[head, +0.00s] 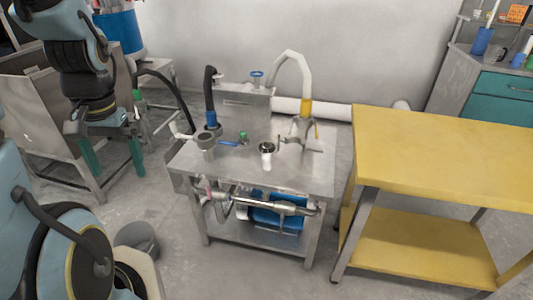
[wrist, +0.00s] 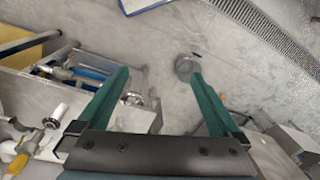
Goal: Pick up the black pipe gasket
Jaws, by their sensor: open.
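My gripper (head: 112,165) has two green fingers, spread apart and empty. It hangs to the left of the workbench, well away from the gasket. In the wrist view, my gripper (wrist: 158,75) points at the floor, with the workbench to its left.
Upright hoses (head: 210,96) and a curved white pipe (head: 305,78) rise from the workbench. A yellow table (head: 440,150) stands to its right. A grey bucket (head: 138,240) is on the floor at front left; the wrist view shows it too (wrist: 186,68).

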